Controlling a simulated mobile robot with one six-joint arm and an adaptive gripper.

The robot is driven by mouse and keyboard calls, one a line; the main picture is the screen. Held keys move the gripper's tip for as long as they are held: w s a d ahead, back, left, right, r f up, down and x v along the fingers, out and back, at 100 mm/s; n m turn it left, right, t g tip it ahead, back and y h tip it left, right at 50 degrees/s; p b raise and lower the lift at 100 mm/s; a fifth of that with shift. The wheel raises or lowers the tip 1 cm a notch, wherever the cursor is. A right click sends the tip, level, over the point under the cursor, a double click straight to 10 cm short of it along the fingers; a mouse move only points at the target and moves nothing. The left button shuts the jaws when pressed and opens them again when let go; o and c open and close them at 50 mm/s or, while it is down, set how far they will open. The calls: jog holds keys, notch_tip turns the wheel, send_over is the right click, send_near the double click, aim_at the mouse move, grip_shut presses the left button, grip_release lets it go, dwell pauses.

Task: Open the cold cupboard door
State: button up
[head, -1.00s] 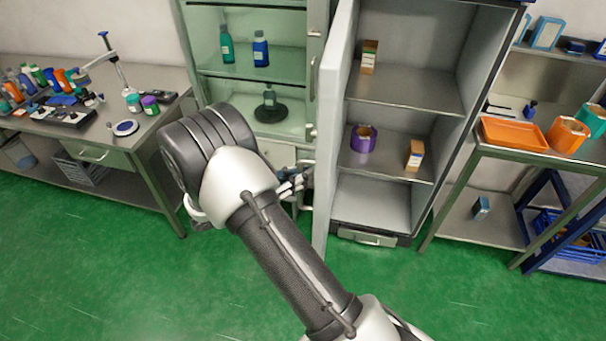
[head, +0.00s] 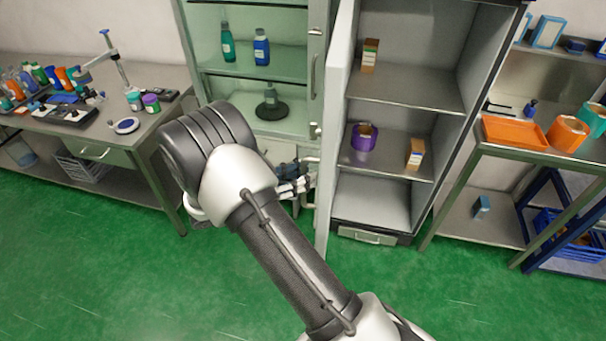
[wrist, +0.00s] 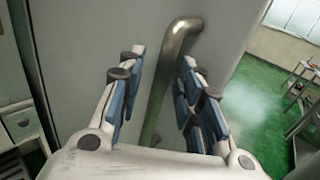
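The cold cupboard (head: 400,95) stands open in the head view, its shelves in plain sight. Its door (head: 338,130) is swung far out towards me and shows nearly edge-on at the cupboard's left side. In the wrist view the grey door face (wrist: 85,30) fills much of the picture. A bent metal bar handle (wrist: 182,32) on it runs down between my fingers. My gripper (wrist: 163,60) is open around the handle, with a visible gap on the left side; contact on the right cannot be told. In the head view my gripper (head: 306,184) is at the door's left face.
A glass-fronted cabinet (head: 316,75) with bottles stands left of the door. A steel bench (head: 165,115) is at the far left. A steel table with an orange tray (head: 513,133) stands right of the cupboard. Green floor (head: 240,290) in front is clear.

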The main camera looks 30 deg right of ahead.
jog(key=a, duration=1.1)
jog(key=shift+w+a, duration=0.4)
jog(key=s+d+r+m+g+y, duration=0.2)
jog(key=s+d+r+m+y, duration=0.2)
jog(key=s+r+m+y, duration=0.45)
jog(key=s+a+r+m+t+y, duration=0.2)
jog(key=s+a+m+t+y, duration=0.1)
jog(key=s, duration=0.4)
jog(key=s+a+r+m+t+y, duration=0.3)
jog(key=s+m+t+y, duration=0.2)
jog(key=s, duration=0.3)
jog(key=shift+s+m+y+b, duration=0.3)
jog(key=shift+m+y, duration=0.15)
jog(key=shift+y, duration=0.3)
